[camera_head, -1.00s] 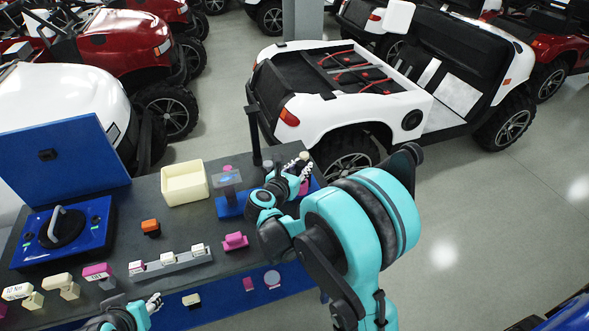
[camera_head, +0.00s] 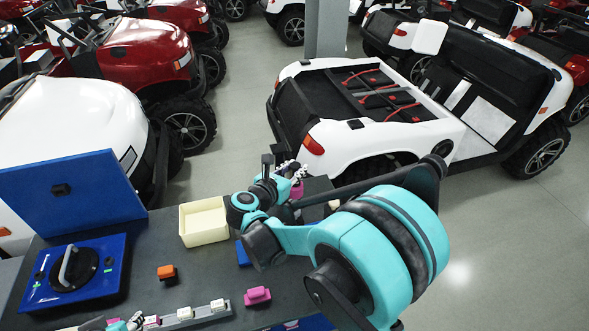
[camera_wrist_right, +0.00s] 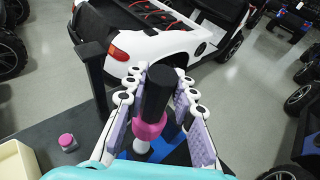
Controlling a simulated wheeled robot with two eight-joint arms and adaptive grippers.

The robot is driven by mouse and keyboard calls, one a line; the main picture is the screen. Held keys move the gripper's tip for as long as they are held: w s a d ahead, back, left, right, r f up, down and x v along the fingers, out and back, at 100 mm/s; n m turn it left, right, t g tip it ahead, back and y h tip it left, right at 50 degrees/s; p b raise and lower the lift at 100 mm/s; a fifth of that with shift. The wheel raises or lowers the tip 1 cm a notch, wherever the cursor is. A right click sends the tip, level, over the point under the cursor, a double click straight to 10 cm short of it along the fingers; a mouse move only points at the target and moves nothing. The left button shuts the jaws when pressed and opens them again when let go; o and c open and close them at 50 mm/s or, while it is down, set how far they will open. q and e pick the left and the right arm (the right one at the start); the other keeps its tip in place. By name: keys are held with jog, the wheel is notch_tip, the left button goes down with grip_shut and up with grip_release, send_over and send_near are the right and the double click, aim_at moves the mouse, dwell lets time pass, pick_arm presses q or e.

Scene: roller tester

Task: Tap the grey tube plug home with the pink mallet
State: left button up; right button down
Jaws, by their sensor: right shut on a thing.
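My right gripper (camera_wrist_right: 158,112) is shut on the pink mallet (camera_wrist_right: 150,128), held above the far right end of the bench. In the right wrist view its dark cylindrical part points up between the fingers, with pink below. In the head view a bit of pink shows at the right gripper (camera_head: 290,180). A small white round thing shows just below the pink; I cannot tell whether they touch. I cannot make out the grey tube plug; my arm hides much of that end. My left gripper (camera_head: 128,324) is at the bottom edge, its jaws unclear.
A cream tray (camera_head: 181,226) stands left of my right gripper. A dark post (camera_wrist_right: 94,78) rises at the bench's far edge. A white cart (camera_head: 345,143) stands beyond.

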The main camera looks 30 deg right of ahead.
aim_at(292, 194)
jog(key=shift+f+b, duration=2.1)
jog(key=shift+f, duration=0.2)
notch_tip(292, 194, down, 4)
jog(key=b, duration=0.4)
jog(key=shift+f, duration=0.25)
jog(key=shift+r, duration=0.15)
jog(key=shift+r, duration=0.15)
jog(key=shift+r+p, duration=1.4)
jog(key=shift+r, duration=0.25)
notch_tip(292, 194, up, 5)
jog(key=p, duration=0.4)
